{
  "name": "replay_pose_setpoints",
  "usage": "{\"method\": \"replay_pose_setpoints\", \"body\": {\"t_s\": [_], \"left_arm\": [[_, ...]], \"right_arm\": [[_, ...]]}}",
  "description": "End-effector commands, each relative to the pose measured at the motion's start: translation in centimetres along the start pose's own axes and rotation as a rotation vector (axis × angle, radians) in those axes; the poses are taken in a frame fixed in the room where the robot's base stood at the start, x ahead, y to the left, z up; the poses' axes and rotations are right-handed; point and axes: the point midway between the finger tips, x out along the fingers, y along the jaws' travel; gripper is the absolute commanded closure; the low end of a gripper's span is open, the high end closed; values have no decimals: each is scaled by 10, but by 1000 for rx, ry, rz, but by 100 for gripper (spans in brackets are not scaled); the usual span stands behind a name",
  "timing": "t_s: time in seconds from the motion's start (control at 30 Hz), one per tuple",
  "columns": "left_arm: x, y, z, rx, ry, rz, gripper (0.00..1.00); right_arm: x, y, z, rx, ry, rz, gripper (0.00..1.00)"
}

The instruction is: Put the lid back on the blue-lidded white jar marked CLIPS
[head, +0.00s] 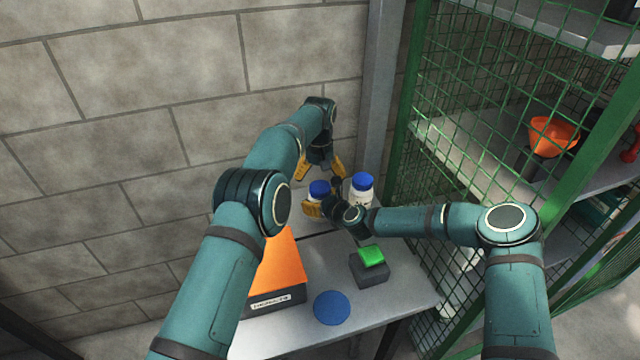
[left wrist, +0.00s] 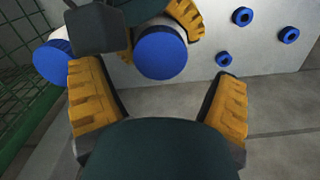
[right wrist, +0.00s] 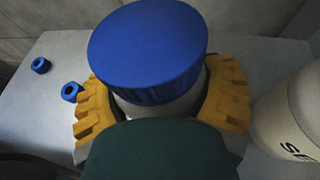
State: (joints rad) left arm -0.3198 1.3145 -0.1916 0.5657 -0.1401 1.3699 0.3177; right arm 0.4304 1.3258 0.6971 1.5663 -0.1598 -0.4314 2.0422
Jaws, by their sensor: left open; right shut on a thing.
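A white jar with a blue lid (head: 319,188) is gripped by my right gripper (head: 317,205). In the right wrist view its blue lid (right wrist: 147,50) sits over the white body (right wrist: 160,108); I cannot tell whether it is screwed tight. The held jar's marking is hidden. My left gripper (head: 322,172) is open and empty just above this lid. In the left wrist view the lid (left wrist: 160,52) lies ahead, between and beyond the open fingers. A second blue-lidded white jar (head: 362,188) stands close to the right; its partly visible marking (right wrist: 296,152) seems to end in S.
Several small blue rings (left wrist: 242,17) lie on the grey table (head: 395,292). An orange-topped box (head: 281,262), a blue disc (head: 332,307) and a dark block with a green top (head: 372,256) are in front. The wall is behind; a green mesh cage (head: 480,110) stands right.

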Motion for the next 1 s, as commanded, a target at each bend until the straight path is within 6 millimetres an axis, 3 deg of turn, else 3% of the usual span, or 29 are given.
{"method": "replay_pose_setpoints", "body": {"t_s": [0.27,0.3,0.63,1.0], "left_arm": [[-4,0,0,0,0,0,11],[-4,0,0,0,-1,0,0],[-8,0,0,0,1,0,0],[-61,0,-1,0,2,0,0]], "right_arm": [[0,0,0,0,1,0,100],[0,0,0,0,1,0,100],[0,0,0,0,1,0,100],[0,0,0,0,0,0,100]]}}
